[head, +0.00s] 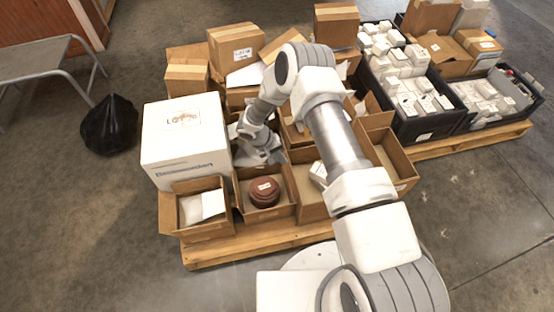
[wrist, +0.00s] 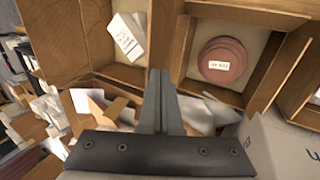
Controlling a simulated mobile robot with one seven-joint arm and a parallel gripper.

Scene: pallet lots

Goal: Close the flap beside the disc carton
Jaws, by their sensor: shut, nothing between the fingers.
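The disc carton (head: 266,213) is an open brown box at the front of the pallet, holding a stack of dark red discs (head: 264,189) with a white label. The discs also show in the wrist view (wrist: 222,60). A raised cardboard flap (head: 228,190) stands between the disc carton and the carton with white paper to its left; it seems to show in the wrist view (wrist: 288,72). My gripper (head: 270,158) is behind the disc carton. In the wrist view its fingers (wrist: 162,76) are together and empty, near the wall between two cartons. Its contact with the cardboard cannot be told.
A large white box (head: 186,140) stands left of my gripper. An open carton with white paper (head: 201,208) is in front of it. A carton with white packets (wrist: 127,36) adjoins the disc carton. Black crates (head: 420,125) stand right.

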